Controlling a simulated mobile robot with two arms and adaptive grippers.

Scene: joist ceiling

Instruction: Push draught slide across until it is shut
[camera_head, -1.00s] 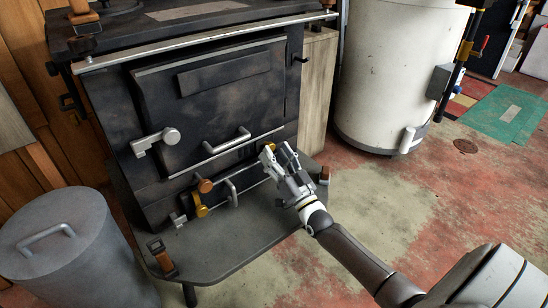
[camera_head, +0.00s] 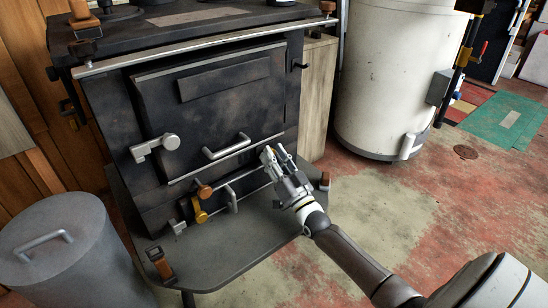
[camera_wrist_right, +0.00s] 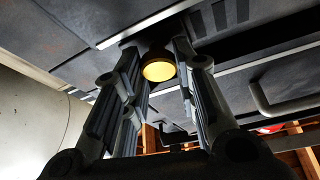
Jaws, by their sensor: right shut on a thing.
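The black stove (camera_head: 150,205) has a draught slide low on its front, with dark slots showing in the right wrist view. The slide's round brass-coloured knob (camera_wrist_right: 158,68) sits between my right gripper's fingertips there. My right gripper (camera_head: 272,156) is shut on this knob at the right end of the lower stove front. In the head view its fingers mostly hide the knob. My left gripper is not in view.
A copper-coloured knob (camera_head: 205,191), a brass piece (camera_head: 200,211) and a grey handle (camera_head: 231,199) are left of my gripper. A hearth shelf (camera_head: 225,250) juts out below. A lidded grey bin (camera_head: 65,265) stands left, a white cylindrical tank (camera_head: 385,80) right.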

